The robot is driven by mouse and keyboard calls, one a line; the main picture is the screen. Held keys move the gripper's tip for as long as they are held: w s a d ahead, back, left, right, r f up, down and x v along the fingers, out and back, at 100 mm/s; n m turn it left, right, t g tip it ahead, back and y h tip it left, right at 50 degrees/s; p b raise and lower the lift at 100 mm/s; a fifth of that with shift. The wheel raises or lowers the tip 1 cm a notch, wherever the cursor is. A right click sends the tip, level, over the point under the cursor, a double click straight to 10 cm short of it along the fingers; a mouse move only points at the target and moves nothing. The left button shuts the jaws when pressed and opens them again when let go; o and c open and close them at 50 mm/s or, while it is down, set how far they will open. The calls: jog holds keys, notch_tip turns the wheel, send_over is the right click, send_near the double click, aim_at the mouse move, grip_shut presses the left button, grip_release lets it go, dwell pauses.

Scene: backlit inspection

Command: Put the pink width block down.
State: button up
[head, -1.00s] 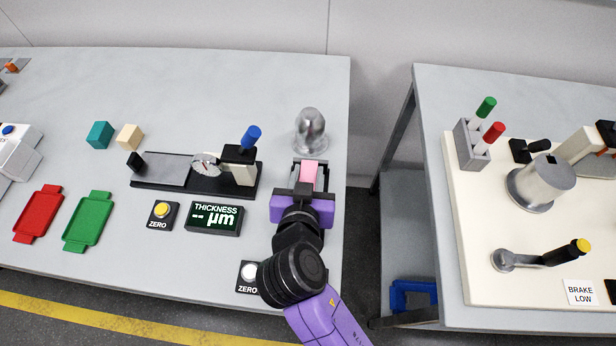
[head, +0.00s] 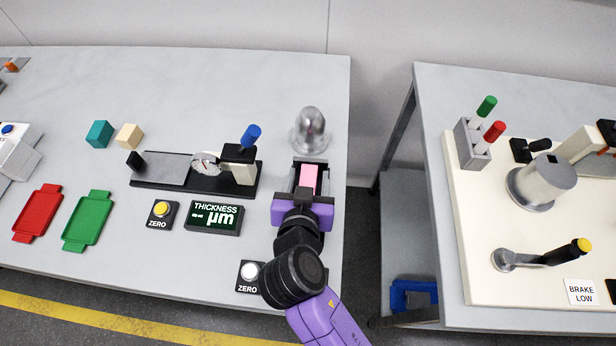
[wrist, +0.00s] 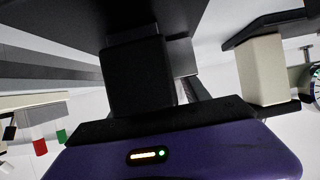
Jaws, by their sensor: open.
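The pink width block (head: 309,176) shows in the head view near the right edge of the left table, on or just above a dark fixture with a pale back part. Whether it touches the fixture cannot be told. My gripper (head: 308,190) is open, with its dark jaws around the near end of the block. The purple gripper body is on the near side. In the wrist view, dark fingers (wrist: 145,75) show above my purple gripper body, and the pink block is not visible there.
A metal dome (head: 311,132) stands just behind the fixture. A thickness gauge (head: 166,170), its display (head: 214,217) and a ZERO button (head: 250,271) are left of my arm. Red (head: 38,214) and green (head: 88,221) trays lie farther left. A gap separates the right table (head: 430,90).

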jog(key=shift+r, duration=0.3)
jog(key=b+v, duration=0.1)
jog(key=v, duration=1.1)
jog(key=shift+f, duration=0.2)
jog(key=a+r+n+t+y, duration=0.1)
jog(key=a+r+n+y, duration=0.2)
jog(key=a+n+y, duration=0.25)
jog(key=s+d+m+h, duration=0.2)
jog(key=s+d, duration=0.8)
jog(key=d, duration=0.4)
jog(key=s+d+f+m+t+h, duration=0.1)
jog(key=s+d+m+h, duration=0.2)
jog(key=s+d, duration=0.7)
jog(key=d, duration=0.4)
jog(key=shift+s+d+f, duration=0.15)
jog(key=shift+s+f, duration=0.2)
